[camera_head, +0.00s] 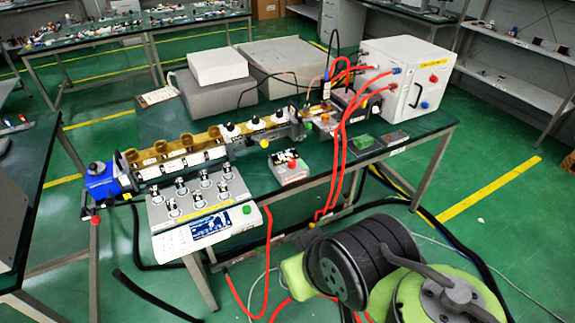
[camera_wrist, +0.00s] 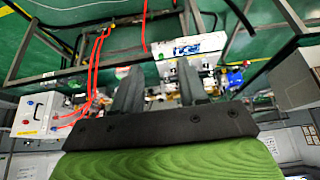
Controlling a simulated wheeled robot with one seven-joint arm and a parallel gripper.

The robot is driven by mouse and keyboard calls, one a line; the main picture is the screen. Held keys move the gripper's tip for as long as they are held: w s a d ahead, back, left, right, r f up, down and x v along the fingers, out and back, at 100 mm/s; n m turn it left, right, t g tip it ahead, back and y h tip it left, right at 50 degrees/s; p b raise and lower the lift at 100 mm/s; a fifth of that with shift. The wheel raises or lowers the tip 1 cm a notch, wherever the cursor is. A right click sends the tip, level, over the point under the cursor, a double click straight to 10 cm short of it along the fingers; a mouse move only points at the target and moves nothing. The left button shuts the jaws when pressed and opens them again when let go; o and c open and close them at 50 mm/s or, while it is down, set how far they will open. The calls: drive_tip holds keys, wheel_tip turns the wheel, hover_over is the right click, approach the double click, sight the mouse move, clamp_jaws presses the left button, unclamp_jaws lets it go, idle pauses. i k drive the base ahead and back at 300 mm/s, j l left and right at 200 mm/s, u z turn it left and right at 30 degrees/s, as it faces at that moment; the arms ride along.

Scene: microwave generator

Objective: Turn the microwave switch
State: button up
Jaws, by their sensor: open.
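The microwave bench setup stands on a dark green table (camera_head: 420,125). A white control box (camera_head: 205,220) with several black-and-silver knobs, a small screen and a green button is at the front left. A small box (camera_head: 290,172) with a red knob stands to its right. A white cabinet (camera_head: 405,70) with red and blue knobs is at the back right. I cannot tell which of these is the switch. In the wrist view my gripper (camera_wrist: 158,68) is open and empty, apart from everything; the cabinet (camera_wrist: 33,112) and control box (camera_wrist: 200,45) show upside down.
Red hoses (camera_head: 345,125) run from the cabinet over the front edge. A long metal waveguide (camera_head: 185,155) with a blue end (camera_head: 100,183) lies along the table. Grey boxes (camera_head: 290,68) stand behind. Cables lie on the floor. Another table (camera_head: 110,40) stands at the back left.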

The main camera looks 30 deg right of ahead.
sight(291, 164)
drive_tip(key=i+l+u, duration=0.2)
drive_tip(key=l+u, duration=0.2)
drive_tip(key=i+l+u, duration=0.2)
drive_tip(key=l+u, duration=0.2)
drive_tip(key=i+l+u, duration=0.1)
drive_tip(key=l+u, duration=0.7)
